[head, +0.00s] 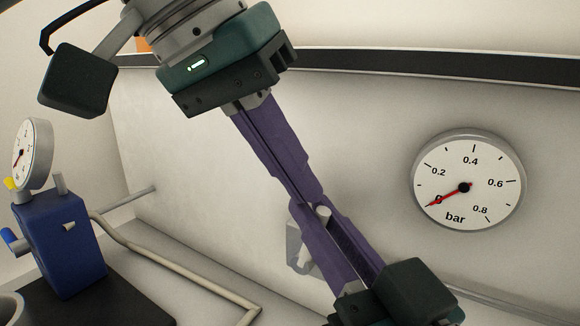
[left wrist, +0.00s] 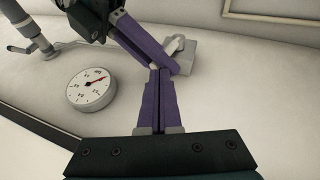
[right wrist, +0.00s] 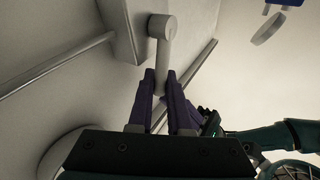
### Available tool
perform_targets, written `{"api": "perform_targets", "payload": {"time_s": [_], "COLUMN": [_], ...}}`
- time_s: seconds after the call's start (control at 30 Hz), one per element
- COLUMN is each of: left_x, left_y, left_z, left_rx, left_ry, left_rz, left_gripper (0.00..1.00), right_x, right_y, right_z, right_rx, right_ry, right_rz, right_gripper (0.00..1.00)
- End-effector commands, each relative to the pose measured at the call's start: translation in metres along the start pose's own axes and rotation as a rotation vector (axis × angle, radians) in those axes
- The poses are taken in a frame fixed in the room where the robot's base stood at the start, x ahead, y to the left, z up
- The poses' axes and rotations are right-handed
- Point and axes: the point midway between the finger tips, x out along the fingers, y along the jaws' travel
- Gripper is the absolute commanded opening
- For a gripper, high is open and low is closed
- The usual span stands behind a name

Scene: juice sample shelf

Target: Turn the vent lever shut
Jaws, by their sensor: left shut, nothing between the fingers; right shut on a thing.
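The vent lever (right wrist: 162,60) is a light grey handle with a round hub, set on a grey box on the wall. In the right wrist view it runs down between the purple fingers of my right gripper (right wrist: 162,88), which is shut on it. In the head view the box (head: 297,248) is partly hidden behind the fingers of my right gripper (head: 328,212). My left gripper (head: 312,197) is shut and empty, its fingertips close to the right fingers and the lever; I cannot tell whether they touch. The box also shows in the left wrist view (left wrist: 183,50).
A round pressure gauge (head: 468,183) on the wall has its red needle at 0. A blue device (head: 62,245) with a small dial (head: 31,154) stands on a black base at left. A bent pipe (head: 190,272) runs beside it. A dark rail (head: 430,68) crosses the wall above.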

Motion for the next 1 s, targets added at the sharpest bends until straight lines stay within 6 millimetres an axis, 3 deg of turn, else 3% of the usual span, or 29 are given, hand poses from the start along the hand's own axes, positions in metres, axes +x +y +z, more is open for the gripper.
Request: {"api": "perform_targets", "payload": {"time_s": [0.1, 0.33, 0.37, 0.6, 0.87, 1.0], "left_x": [0.007, 0.008, 0.008, 0.007, 0.007, 0.007], "left_y": [0.01, 0.01, 0.01, 0.01, 0.009, 0.009], "left_z": [0.002, 0.003, 0.003, 0.003, 0.002, 0.002], "left_rx": [0.002, 0.001, 0.001, 0.001, 0.0, 0.0], "left_ry": [-0.002, -0.004, -0.004, -0.003, -0.002, -0.001], "left_rz": [0.003, 0.004, 0.004, 0.002, 0.001, 0.001], "left_gripper": [0.0, 0.0, 0.0, 0.0, 0.0, 0.0], "right_x": [0.0, 0.0, 0.0, 0.0, -0.001, -0.014], "right_y": [0.0, -0.001, -0.001, -0.001, 0.0, 0.0], "right_z": [0.001, 0.001, 0.001, 0.0, 0.0, 0.001], "right_rx": [0.0, 0.0, 0.0, 0.0, 0.0, 0.0], "right_ry": [-0.002, -0.002, -0.002, 0.0, 0.0, -0.003], "right_rz": [0.0, -0.001, -0.001, -0.001, 0.0, 0.001], "right_gripper": [0.0, 0.0, 0.2, 0.47, 0.47, 0.47]}}
